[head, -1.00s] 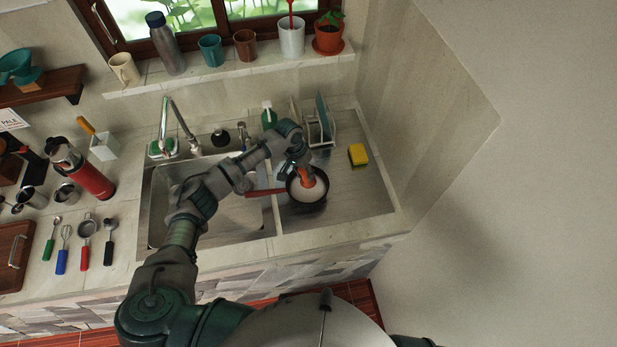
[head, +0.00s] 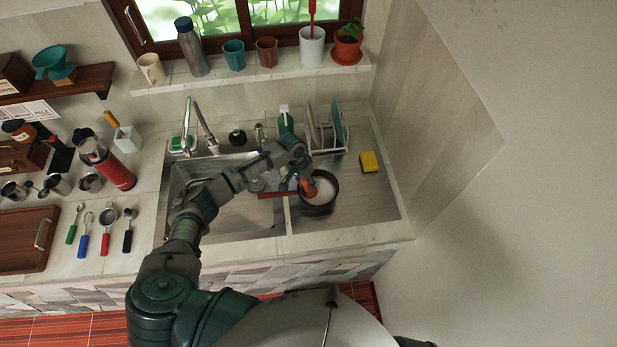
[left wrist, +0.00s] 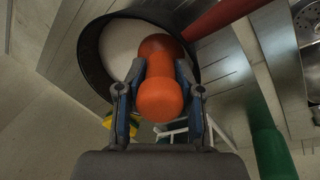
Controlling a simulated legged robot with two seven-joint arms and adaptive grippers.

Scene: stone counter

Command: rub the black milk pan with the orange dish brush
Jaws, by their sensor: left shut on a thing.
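The black milk pan (head: 329,201) stands on the steel drainboard, right of the sink basin, with its red handle (head: 272,194) pointing left. Its inside looks pale. My left gripper (head: 303,181) is over the pan's left side. In the left wrist view my left gripper (left wrist: 157,85) is shut on the orange dish brush (left wrist: 165,98), whose far end lies over the pale inside of the pan (left wrist: 85,60). Whether the brush touches the pan's floor is hidden. The brush also shows in the head view (head: 307,188). My right gripper is not in view.
A yellow sponge (head: 369,162) lies right of the pan. A dish rack (head: 328,137) with plates and a green bottle (head: 286,122) stand behind it. The tap (head: 200,125) rises behind the sink basin (head: 240,215). The drainboard's front right is clear.

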